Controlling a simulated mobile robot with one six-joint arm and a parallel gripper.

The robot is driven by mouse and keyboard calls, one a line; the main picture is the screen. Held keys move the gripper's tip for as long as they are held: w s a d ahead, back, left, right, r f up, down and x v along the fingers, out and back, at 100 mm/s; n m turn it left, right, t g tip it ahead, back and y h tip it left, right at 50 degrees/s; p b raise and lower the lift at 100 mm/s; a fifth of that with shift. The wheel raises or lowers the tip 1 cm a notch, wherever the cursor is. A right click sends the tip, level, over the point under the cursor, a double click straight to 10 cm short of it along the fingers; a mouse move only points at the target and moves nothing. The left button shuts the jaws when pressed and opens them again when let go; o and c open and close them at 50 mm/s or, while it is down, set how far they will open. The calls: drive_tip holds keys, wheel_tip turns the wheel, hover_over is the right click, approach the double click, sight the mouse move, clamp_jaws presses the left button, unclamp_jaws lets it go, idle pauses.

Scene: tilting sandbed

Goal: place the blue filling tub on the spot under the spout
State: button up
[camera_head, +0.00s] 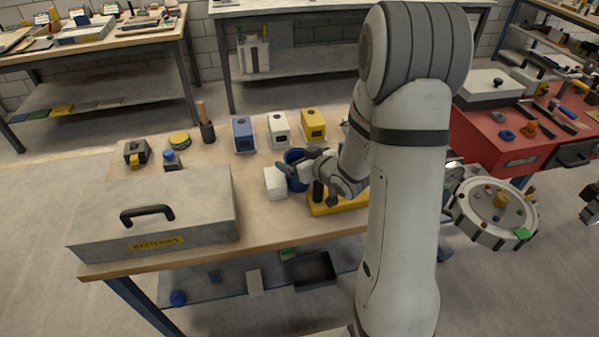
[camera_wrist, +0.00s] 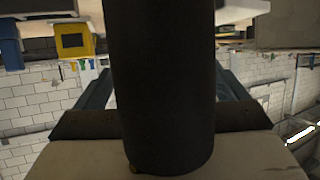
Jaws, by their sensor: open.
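The blue tub (camera_head: 294,156) stands on the wooden table in the head view, beside a white block and partly hidden by my gripper. My gripper (camera_head: 307,184) reaches in from the right, low over the table, with its jaws apart. In the wrist view, a wide dark cylinder (camera_wrist: 160,90) fills the middle, with bluish fingers visible on both sides of it. Whether the fingers touch it, I cannot tell. The blue tub is not recognizable in the wrist view. I cannot make out a spout or the spot under it.
A white block (camera_head: 275,183) and a yellow base (camera_head: 340,206) are close to my gripper. Blue (camera_head: 243,135), white (camera_head: 278,131) and yellow (camera_head: 312,125) boxes stand behind. A grey batteries case (camera_head: 155,207) fills the table's left front. A red bench (camera_head: 500,140) is at right.

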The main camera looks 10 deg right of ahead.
drive_tip(key=shift+w+f, duration=0.1)
drive_tip(key=shift+w, duration=0.1)
drive_tip(key=shift+c, duration=0.5)
drive_tip(key=c, duration=1.3)
